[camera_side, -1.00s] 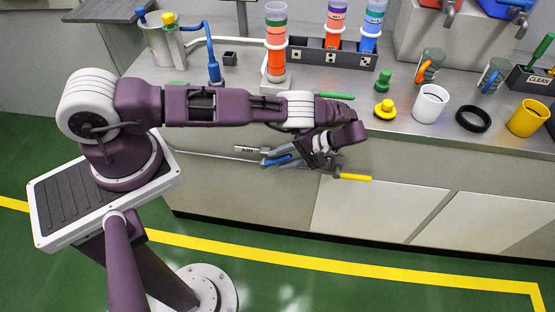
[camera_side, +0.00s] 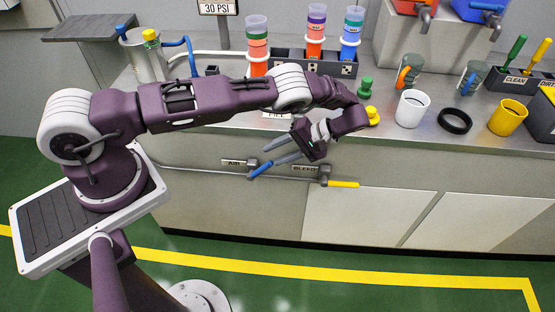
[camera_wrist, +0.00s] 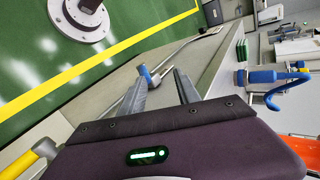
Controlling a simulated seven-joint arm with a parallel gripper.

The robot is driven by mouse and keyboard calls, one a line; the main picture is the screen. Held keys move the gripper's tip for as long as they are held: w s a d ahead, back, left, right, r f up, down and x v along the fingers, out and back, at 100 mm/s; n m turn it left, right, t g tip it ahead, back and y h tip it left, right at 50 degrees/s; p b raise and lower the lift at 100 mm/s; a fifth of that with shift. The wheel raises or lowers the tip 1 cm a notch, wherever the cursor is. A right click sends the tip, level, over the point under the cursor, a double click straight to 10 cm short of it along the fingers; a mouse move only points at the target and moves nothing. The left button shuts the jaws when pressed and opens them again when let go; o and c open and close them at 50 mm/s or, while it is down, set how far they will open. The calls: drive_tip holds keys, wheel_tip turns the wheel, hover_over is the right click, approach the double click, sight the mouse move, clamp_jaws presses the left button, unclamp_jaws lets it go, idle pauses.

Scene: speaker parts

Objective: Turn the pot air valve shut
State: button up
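The pot air valve (camera_side: 260,170) has a blue lever and sits on the front rail beside the AIR label (camera_side: 233,162). Its lever slants up to the right in the side view. The blue lever also shows in the wrist view (camera_wrist: 145,75), close to the tip of the left finger. My gripper (camera_side: 268,154) is open, with two grey fingers apart and nothing held between them. The fingertips are just above and right of the lever in the side view. I cannot tell whether a finger touches it. The metal pot (camera_side: 141,62) stands at the back left with a blue hose.
The yellow-handled bleed valve (camera_side: 343,184) is to the right on the same rail, under the BLEED label (camera_side: 305,169). The floor in front is clear.

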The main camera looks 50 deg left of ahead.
drive_tip(key=shift+r, duration=0.5)
